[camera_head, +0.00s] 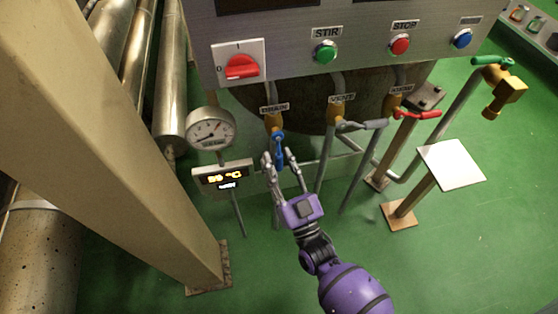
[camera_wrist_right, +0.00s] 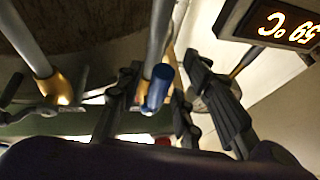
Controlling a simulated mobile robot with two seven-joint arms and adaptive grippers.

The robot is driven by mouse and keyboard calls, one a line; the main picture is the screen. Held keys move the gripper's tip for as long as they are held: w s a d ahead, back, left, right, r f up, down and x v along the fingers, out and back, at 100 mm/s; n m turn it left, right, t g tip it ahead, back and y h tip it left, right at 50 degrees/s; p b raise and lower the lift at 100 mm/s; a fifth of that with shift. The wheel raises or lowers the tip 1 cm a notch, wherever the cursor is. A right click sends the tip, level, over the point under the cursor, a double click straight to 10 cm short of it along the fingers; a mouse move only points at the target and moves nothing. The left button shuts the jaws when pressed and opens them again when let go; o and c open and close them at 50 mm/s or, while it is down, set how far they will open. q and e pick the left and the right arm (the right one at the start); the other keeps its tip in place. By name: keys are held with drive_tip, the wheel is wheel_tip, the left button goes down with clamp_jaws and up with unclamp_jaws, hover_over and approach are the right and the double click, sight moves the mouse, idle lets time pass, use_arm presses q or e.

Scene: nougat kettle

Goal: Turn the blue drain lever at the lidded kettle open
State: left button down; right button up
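The blue drain lever (camera_head: 279,148) hangs down from a brass valve (camera_head: 273,121) under the DRAIN label, below the kettle (camera_head: 310,103). My right gripper (camera_head: 280,161) is open, with one finger on each side of the lever. In the right wrist view the blue lever (camera_wrist_right: 157,88) stands between the dark fingers (camera_wrist_right: 155,105), with a visible gap on its right. I cannot tell whether the left finger touches it. The kettle's lid is not visible. My left gripper is not in view.
A grey vent lever (camera_head: 362,125) and a red lever (camera_head: 423,114) are to the right. A pressure gauge (camera_head: 210,128) and temperature display (camera_head: 223,177) stand close on the left. A control panel (camera_head: 350,40) overhangs the valves. A beige column (camera_head: 120,140) stands left.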

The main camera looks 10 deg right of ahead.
drive_tip(key=shift+s, duration=0.1)
drive_tip(key=v, duration=1.2)
